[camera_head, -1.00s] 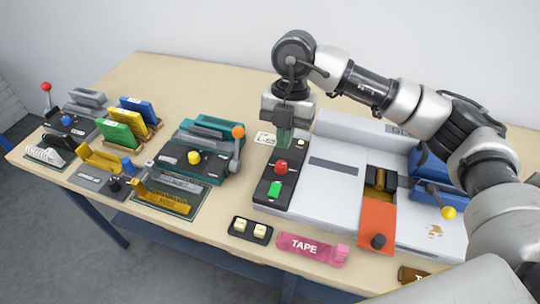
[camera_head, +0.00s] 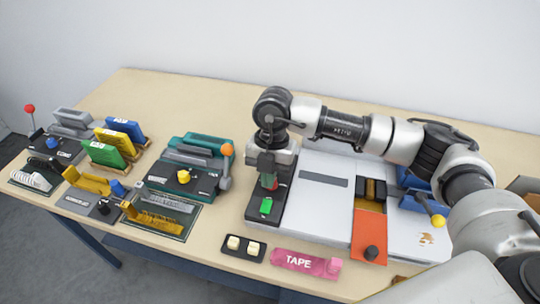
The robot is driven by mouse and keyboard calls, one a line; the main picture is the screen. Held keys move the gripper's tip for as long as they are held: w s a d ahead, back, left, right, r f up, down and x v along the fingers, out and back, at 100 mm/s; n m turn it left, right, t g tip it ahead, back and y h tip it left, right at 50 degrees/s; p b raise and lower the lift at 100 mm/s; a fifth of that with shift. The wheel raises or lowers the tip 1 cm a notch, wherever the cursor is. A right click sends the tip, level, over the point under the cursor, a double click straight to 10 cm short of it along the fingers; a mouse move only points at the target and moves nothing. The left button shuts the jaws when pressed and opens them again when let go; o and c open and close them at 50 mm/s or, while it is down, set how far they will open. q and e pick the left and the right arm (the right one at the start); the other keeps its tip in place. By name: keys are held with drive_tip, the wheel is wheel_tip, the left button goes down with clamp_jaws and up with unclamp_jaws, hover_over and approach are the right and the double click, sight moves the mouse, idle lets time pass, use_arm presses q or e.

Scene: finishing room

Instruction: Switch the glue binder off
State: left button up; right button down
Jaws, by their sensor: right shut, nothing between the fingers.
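The glue binder (camera_head: 315,200) is the large white machine on the right of the table. Its dark control strip (camera_head: 257,217) runs along the left side, with a green button (camera_head: 266,205) near the front and a red button (camera_head: 269,184) behind it. My right gripper (camera_head: 267,178) is shut and empty, pointing down at the red button and hiding most of it. Whether the fingertips touch the button I cannot tell. The rear of the strip is hidden by my gripper. My left gripper is out of view.
An orange plate with a dark knob (camera_head: 371,252) and a yellow-tipped lever (camera_head: 438,221) are on the binder's right. A teal machine (camera_head: 190,170) stands to the left. A two-switch box (camera_head: 243,247) and a pink TAPE piece (camera_head: 301,262) lie in front.

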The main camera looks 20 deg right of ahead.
sight(268, 203)
wheel_tip(268, 203, down, 6)
drive_tip(key=shift+r+p, duration=0.25)
drive_tip(key=shift+p, duration=0.35)
drive_tip(key=shift+f, duration=0.45)
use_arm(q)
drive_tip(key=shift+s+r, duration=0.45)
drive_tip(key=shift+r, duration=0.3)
